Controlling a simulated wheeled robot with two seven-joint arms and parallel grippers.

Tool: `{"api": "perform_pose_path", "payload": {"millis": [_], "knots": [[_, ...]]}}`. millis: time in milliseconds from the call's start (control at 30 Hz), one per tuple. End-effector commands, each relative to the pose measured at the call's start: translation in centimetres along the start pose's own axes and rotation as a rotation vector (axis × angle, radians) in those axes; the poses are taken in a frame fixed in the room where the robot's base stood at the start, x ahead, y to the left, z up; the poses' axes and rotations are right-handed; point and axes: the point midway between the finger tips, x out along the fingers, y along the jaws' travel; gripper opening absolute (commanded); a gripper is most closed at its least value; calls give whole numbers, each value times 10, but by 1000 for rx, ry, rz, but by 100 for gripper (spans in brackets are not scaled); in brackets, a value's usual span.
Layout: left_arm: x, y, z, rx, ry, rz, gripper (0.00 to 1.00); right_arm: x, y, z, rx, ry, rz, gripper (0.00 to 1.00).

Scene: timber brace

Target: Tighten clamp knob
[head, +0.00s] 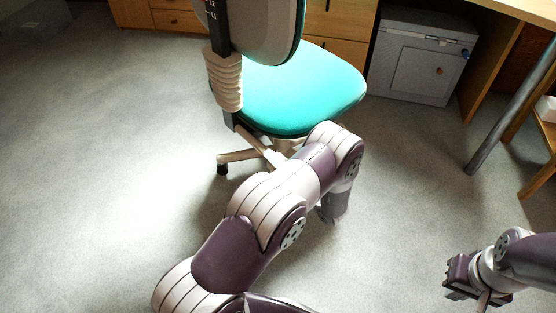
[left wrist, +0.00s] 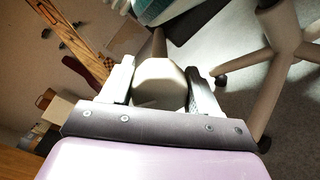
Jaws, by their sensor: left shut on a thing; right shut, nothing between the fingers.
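In the left wrist view a pale beige, blunt-cornered knob (left wrist: 160,84) sits between the two fingers of my left gripper (left wrist: 158,76). The gripper is shut on it, with a finger on either side. My right gripper (head: 466,280) is at the lower right of the head view, over open floor, shut and away from the chair.
An office chair with a turquoise seat (head: 300,88) stands just beyond my left arm. Behind it are wooden drawers (head: 338,22) and a grey box (head: 420,60). A metal table leg (head: 512,105) stands at the right. The grey floor (head: 90,150) at the left is clear.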

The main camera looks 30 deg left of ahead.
Motion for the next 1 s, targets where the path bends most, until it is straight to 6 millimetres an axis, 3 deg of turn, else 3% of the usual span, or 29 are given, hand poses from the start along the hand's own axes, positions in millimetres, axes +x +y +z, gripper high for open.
{"api": "perform_pose_path", "payload": {"millis": [1000], "knots": [[0,-3,-2,908,0,-1,30,-37,0,-4,0,0,0,0]]}}
